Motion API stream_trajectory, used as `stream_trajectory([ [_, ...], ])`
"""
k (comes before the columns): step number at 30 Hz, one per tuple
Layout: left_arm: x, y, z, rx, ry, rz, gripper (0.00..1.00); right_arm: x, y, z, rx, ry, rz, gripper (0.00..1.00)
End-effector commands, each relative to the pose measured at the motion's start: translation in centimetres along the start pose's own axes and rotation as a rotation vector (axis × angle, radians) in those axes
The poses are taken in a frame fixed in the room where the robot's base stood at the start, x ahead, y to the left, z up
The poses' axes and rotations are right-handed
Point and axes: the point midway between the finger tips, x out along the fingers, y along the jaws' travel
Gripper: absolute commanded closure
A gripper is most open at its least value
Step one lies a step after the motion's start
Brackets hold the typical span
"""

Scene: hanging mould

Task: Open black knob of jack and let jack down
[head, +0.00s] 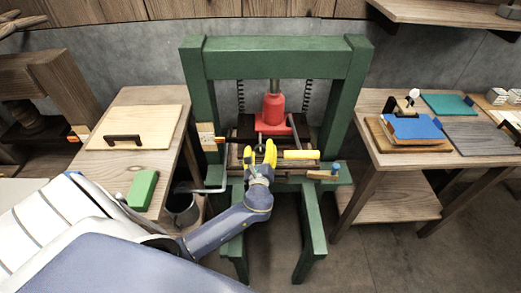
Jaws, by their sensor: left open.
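The red jack (273,110) stands upright in the middle of the green press frame (198,90), under its top beam. A thin grey lever slants down on the jack's right side. The black knob cannot be made out; my left gripper and the parts around it may hide it. My left gripper (260,152) has yellow fingers, is open, and is in front of the jack's base. I cannot tell whether it touches anything there. My right gripper is not in view.
A yellow-handled bar (301,155) lies right of my gripper. Side tables flank the press: the left holds a wooden board (136,128) and green block (142,190), the right a blue book (412,128). A bucket (183,207) stands below left.

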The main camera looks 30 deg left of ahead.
Motion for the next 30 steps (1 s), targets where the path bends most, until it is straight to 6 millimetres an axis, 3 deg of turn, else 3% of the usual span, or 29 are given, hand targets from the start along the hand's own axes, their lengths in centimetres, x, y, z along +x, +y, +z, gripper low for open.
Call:
stream_trajectory([
  [3,-0.01,0.0,0.01,0.0,0.0,0.0,0.42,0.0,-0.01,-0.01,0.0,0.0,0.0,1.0],
  [18,-0.04,0.0,-0.01,0.0,0.0,0.0,1.0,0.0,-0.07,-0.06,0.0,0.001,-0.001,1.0],
  [30,-0.11,-0.01,-0.14,-0.087,-0.001,0.0,1.0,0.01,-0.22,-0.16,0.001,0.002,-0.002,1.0],
])
